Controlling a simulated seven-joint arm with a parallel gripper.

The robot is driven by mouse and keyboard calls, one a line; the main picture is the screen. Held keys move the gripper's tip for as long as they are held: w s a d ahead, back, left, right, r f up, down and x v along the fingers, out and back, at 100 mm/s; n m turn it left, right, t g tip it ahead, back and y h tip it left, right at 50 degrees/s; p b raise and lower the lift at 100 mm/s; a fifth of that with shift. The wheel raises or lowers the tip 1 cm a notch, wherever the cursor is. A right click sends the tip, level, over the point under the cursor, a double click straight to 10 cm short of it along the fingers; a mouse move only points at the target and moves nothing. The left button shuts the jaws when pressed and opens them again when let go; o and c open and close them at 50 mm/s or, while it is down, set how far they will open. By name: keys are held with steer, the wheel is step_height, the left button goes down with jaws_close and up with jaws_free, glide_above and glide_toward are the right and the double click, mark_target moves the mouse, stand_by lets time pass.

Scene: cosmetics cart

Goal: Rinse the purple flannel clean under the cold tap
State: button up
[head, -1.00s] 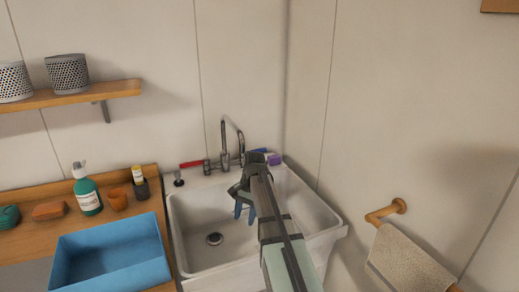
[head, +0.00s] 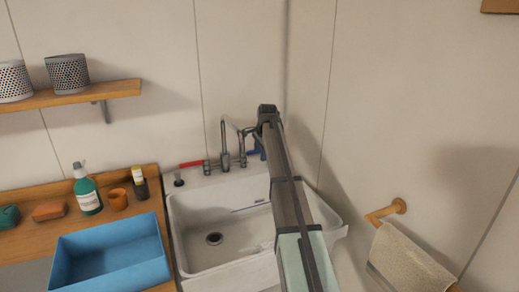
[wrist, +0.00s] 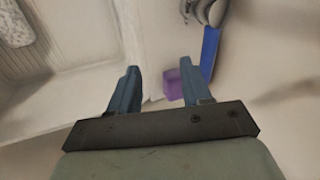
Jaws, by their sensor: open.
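The purple flannel (wrist: 174,86) shows in the wrist view as a small folded block beside my right-hand finger, partly covered by it. My arm hides it in the head view. My gripper (wrist: 157,82) is open, its two blue fingers apart with nothing clearly held between them. In the head view my arm reaches over the right side of the white sink (head: 182,225) to its back right corner. The blue cold tap lever (wrist: 209,52) is just beyond the flannel in the wrist view. The red tap lever (head: 190,163) and the metal spout (head: 225,143) stand at the sink's back.
Left of the sink, the wooden counter holds a blue tub (head: 110,253), a green pump bottle (head: 87,190), an orange cup (head: 117,199) and a small dark bottle (head: 139,184). A towel (head: 405,262) hangs at right. The basin is empty around its drain (head: 214,239).

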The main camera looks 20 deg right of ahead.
steer(key=m+t, duration=0.1)
glide_toward(253, 152)
steer(key=s+d+r, duration=0.2)
steer(key=d+r, duration=0.1)
steer(key=r, duration=0.2)
steer(key=x, duration=1.3)
steer(key=shift+w+f, duration=0.25)
steer(key=shift+c, duration=0.4)
jaws_close()
